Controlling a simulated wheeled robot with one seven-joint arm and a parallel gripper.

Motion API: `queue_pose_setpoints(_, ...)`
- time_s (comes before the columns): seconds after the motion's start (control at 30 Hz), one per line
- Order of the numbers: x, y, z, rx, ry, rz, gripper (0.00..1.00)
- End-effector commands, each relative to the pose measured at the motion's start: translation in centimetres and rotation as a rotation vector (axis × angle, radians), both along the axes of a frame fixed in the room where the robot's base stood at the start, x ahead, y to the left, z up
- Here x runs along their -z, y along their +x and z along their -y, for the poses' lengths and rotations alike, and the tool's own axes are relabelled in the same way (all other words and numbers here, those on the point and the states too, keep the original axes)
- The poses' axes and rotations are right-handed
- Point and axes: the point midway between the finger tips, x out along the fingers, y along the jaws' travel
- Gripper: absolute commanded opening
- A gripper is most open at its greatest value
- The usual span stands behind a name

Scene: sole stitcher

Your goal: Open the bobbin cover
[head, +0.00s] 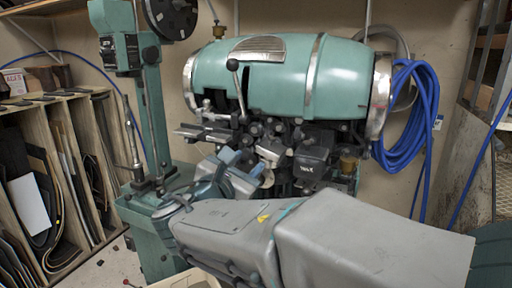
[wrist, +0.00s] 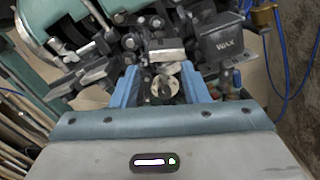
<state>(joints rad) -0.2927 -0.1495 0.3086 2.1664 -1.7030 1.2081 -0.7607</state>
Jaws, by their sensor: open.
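The green sole stitcher (head: 270,75) stands against the wall, with a dark, crowded mechanism under its barrel-shaped body. My gripper (head: 243,160) is in front of that mechanism. In the wrist view my gripper (wrist: 160,72) is open, with its two blue fingers apart. A round, pale metal piece with dark holes (wrist: 163,90) shows between the fingers. It may be the bobbin cover, but I cannot tell for sure. I see nothing held. My grey arm hides the lower front of the machine in the head view.
A black WAX box (wrist: 222,42) sits right of the fingers. A lever with a black knob (head: 234,66) rises in front of the body. A green post (head: 150,100) stands at left. Wooden racks (head: 60,170) are far left, and a blue hose (head: 412,120) hangs at right.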

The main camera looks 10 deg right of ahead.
Motion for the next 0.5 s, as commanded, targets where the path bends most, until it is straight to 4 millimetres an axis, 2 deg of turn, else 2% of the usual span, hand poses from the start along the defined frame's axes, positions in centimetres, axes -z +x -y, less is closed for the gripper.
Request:
queue_pose_setpoints(0.17, -0.1, 1.4, 0.9, 0.0, -0.006, 0.0, 0.41)
queue_pose_setpoints(0.5, -0.1, 7.3, 4.9, 0.002, -0.005, -0.001, 0.41)
